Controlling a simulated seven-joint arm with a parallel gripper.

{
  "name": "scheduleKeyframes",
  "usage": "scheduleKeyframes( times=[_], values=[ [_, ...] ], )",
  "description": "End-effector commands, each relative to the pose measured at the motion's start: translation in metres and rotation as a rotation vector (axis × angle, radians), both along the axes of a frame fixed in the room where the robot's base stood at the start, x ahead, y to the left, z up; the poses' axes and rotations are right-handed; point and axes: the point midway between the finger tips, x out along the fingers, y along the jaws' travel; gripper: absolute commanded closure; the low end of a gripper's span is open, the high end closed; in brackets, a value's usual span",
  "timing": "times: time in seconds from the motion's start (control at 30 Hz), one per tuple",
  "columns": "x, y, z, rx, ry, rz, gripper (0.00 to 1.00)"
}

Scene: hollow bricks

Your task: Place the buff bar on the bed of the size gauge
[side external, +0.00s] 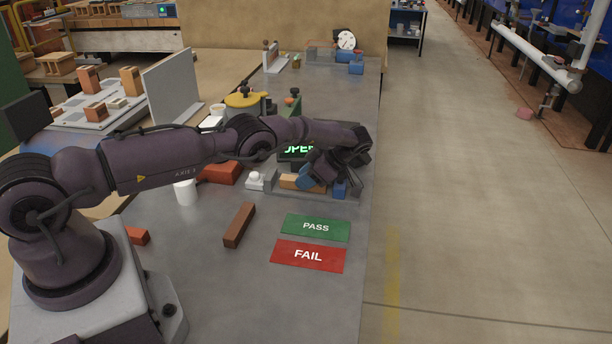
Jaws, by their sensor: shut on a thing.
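The buff bar (289,181) is low at the size gauge, between its grey end pieces; its right part is hidden behind my gripper. The size gauge (270,185) is a grey fixture with a blue block (340,189) at its right and a dark display with green letters (296,151) behind it. My gripper (312,181) points down over the gauge, shut on the buff bar. Its fingertips are mostly hidden, and I cannot tell whether the bar touches the bed.
A green PASS plate (316,227) and a red FAIL plate (308,256) lie in front of the gauge. A brown bar (239,225) lies to the left, with a white cup (185,192) and a red-brown block (222,173) beyond. The table's right edge is close to the gauge.

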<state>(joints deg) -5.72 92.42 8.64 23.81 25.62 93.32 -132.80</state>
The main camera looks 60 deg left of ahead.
Motion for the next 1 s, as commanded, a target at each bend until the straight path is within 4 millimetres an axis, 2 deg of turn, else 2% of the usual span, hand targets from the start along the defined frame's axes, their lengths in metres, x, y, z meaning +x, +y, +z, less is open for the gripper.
scheduleKeyframes(
  times=[0.03,0.07,0.17,0.2,0.67,0.77,0.87,1.0],
  values=[
    [0.000,0.000,-0.001,0.000,0.000,0.001,1.00],
    [0.000,0.000,-0.001,0.000,0.000,0.001,0.66],
    [0.000,0.000,0.000,0.000,0.000,0.001,0.43],
    [0.000,0.000,0.000,0.001,-0.001,0.000,0.41],
    [0.001,0.002,0.004,0.004,-0.005,-0.002,0.41],
    [0.002,0.002,0.015,0.008,-0.006,-0.001,0.41],
    [0.002,0.002,0.034,0.010,-0.007,0.001,0.41],
    [-0.006,-0.002,0.042,0.004,0.002,0.000,0.41]
  ],
)
